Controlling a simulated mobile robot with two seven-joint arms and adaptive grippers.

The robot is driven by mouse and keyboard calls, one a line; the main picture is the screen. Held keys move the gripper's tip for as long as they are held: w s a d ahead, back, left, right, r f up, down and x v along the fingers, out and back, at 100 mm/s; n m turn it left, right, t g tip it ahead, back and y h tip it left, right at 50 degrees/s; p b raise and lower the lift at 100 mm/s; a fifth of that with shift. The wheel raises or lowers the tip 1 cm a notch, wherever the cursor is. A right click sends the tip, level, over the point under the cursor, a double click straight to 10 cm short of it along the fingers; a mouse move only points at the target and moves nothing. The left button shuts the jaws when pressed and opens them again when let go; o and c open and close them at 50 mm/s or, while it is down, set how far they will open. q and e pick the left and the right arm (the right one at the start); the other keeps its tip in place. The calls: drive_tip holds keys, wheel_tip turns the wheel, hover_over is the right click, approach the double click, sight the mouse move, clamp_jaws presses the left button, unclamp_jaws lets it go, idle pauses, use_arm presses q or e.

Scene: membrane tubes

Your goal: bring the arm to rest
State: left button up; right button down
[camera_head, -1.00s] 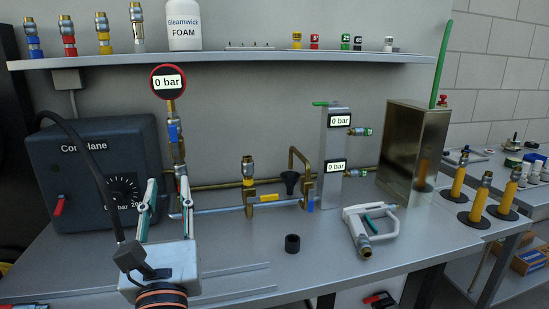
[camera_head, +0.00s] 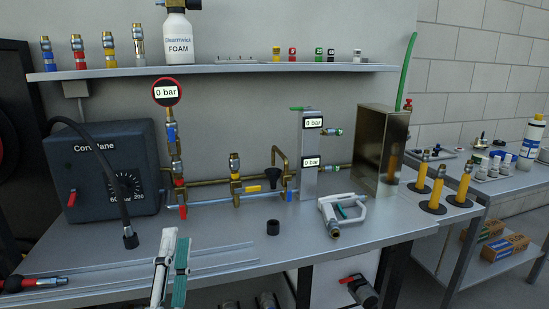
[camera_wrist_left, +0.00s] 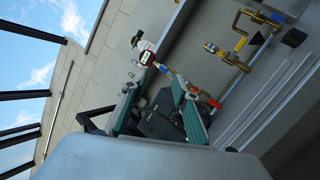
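My left gripper (camera_head: 172,238) shows at the bottom of the head view, in front of the bench's near edge. Only its two pale and green fingers show there; the rest is below the picture. In the left wrist view its fingers (camera_wrist_left: 158,82) stand apart with nothing held between them. The bench (camera_head: 330,257) lies beyond the gripper. My right gripper is in neither view.
A dark box with a dial (camera_head: 102,178) and a hanging black hose (camera_head: 118,190) stands at the bench's left. Pipes with a round gauge (camera_head: 166,92) reading 0 bar stand behind.

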use_arm(q)
drive_tip(key=s+d+f+m+g+h+p, duration=0.1)
drive_tip(key=s+f+m+g+h, duration=0.1)
drive_tip(key=f+m, duration=0.5)
drive_tip(key=s+d+f+m+g+h, duration=0.1)
drive_tip(key=d+f+m+g+h, duration=0.15)
drive_tip(key=f+m, duration=0.4)
drive_tip(key=s+d+f+m+g+h+p, duration=0.1)
drive_tip(key=s+f+m+g+h, duration=0.2)
drive_tip(key=f, duration=0.6)
drive_tip(key=s+a+f+m+g+y, duration=0.1)
drive_tip(key=s+a+f+m+g, duration=0.1)
drive_tip(key=f, duration=0.5)
drive_tip(key=s+a+f+m+g+y, duration=0.1)
drive_tip(key=s+a+f+m+g, duration=0.1)
drive_tip(key=s+f+m, duration=0.2)
drive_tip(key=s+a+f+m+g+y+p, duration=0.1)
drive_tip(key=s+a+f+m+g, duration=0.1)
drive_tip(key=s+f, duration=0.4)
wheel_tip(320, 180, down, 4)
drive_tip(key=shift+a+r+m+y, duration=0.1)
drive_tip(key=shift+a+m+y, duration=0.25)
drive_tip(key=shift+a+m, duration=0.2)
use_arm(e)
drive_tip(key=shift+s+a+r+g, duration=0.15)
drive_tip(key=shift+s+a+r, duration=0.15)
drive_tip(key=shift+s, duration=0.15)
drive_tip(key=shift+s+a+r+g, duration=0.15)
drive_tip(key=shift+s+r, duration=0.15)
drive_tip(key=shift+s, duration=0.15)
